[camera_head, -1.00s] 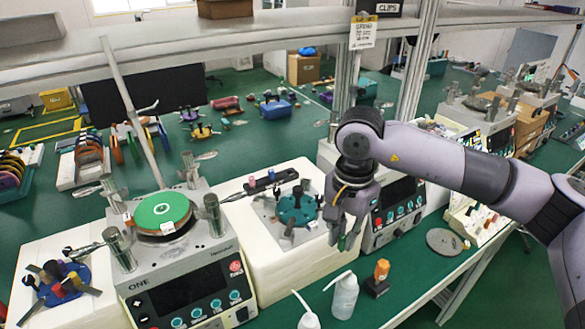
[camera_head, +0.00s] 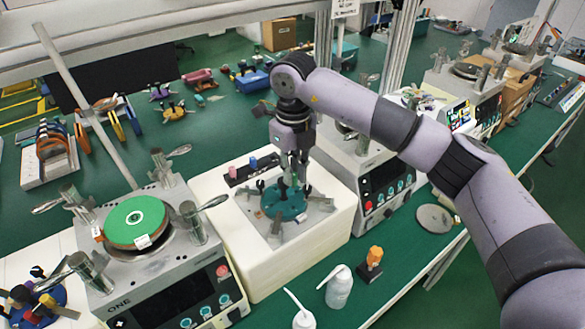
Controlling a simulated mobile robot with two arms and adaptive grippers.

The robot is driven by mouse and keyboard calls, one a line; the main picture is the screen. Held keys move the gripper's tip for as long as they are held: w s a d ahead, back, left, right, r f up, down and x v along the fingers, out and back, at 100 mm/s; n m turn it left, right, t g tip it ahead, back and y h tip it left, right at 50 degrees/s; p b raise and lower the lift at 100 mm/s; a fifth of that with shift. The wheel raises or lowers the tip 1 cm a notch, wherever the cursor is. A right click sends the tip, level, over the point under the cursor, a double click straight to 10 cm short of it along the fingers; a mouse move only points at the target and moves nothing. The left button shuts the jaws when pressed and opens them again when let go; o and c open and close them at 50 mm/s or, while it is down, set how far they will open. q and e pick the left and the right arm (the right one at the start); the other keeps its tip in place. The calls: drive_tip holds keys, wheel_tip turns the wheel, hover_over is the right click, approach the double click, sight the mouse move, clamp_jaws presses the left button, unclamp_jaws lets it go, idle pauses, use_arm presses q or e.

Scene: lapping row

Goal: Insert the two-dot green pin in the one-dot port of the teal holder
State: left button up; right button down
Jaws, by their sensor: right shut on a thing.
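The teal holder (camera_head: 275,206), a round disc with grey arms around it, sits on the white block in the middle. My right gripper (camera_head: 296,182) points down right over the holder's back part, its fingers shut on the green pin (camera_head: 295,181). Only a small green bit of the pin shows between the fingertips. I cannot tell whether the pin's lower end touches the holder or is in a port. The dots on pin and ports are too small to read, and the fingers hide part of the holder. My left gripper is not in view.
A dark rack (camera_head: 240,174) with a pink and a blue pin stands just behind the holder. A lapping machine with a green disc (camera_head: 136,219) is at left, another machine (camera_head: 375,185) at right. White bottles (camera_head: 339,290) and an orange piece (camera_head: 374,256) stand in front.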

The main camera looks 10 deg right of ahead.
drive_tip(key=shift+w, duration=0.1)
drive_tip(key=shift+f+b, duration=1.15)
drive_tip(key=shift+f, duration=0.15)
drive_tip(key=shift+f+b, duration=1.15)
drive_tip(key=shift+f, duration=0.45)
drive_tip(key=shift+b, duration=0.4)
drive_tip(key=shift+f+b, duration=0.9)
drive_tip(key=shift+f, duration=0.35)
drive_tip(key=c, duration=1.5)
unclamp_jaws()
drive_tip(key=shift+a, duration=0.1)
drive_tip(key=shift+r, duration=0.1)
